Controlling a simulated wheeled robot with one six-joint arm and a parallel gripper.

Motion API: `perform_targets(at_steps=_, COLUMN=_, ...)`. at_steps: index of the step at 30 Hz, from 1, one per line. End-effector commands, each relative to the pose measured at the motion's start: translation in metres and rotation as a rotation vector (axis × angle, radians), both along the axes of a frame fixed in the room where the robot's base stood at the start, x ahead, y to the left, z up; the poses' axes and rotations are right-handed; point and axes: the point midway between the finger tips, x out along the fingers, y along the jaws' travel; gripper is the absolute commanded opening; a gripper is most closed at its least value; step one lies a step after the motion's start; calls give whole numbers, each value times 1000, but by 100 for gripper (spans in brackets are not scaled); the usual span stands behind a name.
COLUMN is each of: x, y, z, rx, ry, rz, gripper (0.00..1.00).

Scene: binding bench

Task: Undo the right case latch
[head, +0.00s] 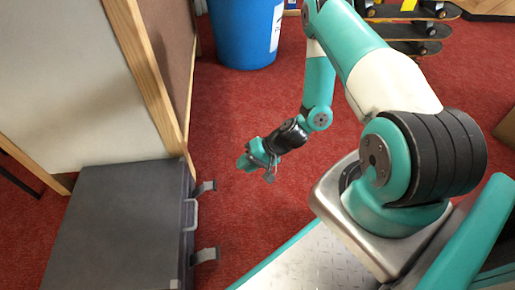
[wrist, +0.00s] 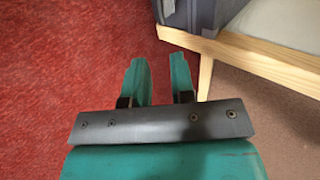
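A dark grey case (head: 118,230) lies flat at the lower left in the head view. Its handle (head: 190,214) is on the side facing right. An upper grey latch (head: 206,187) and a lower grey latch (head: 205,255) stick out from that side, either side of the handle. I cannot tell whether they are fastened. My gripper (head: 246,163) is to the right of the upper latch, apart from it. In the wrist view my gripper (wrist: 159,62) has two teal fingers apart with nothing between them. Part of the case (wrist: 205,14) shows beyond the fingertips; no latch is clear there.
A wood-framed board (head: 143,75) stands behind the case; its wooden edge (wrist: 250,51) also shows in the wrist view. A blue bin (head: 243,35) stands at the back. Skateboards (head: 415,30) are stacked at the upper right. Red carpet (head: 240,215) is clear between case and base.

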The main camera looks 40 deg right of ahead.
Motion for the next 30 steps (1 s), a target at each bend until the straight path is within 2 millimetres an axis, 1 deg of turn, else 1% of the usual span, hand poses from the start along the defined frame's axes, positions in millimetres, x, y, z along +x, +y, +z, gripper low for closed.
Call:
perform_targets(at_steps=1, x=-4, y=-8, z=13, rx=-1, ry=1, rz=-6, gripper=23)
perform_targets(at_steps=3, x=-9, y=-16, z=20, rx=0, ry=1, rz=-5, gripper=23)
perform_targets(at_steps=9, x=-16, y=-29, z=31, rx=-1, ry=1, rz=-1, gripper=23)
perform_targets(at_steps=27, x=-17, y=-31, z=32, rx=-1, ry=0, rz=1, gripper=23)
perform_targets(at_steps=29, x=-16, y=-30, z=36, rx=-4, ry=-3, rz=10, gripper=23)
perform_targets(at_steps=30, x=-13, y=-29, z=42, rx=-8, ry=-7, rz=25, gripper=23)
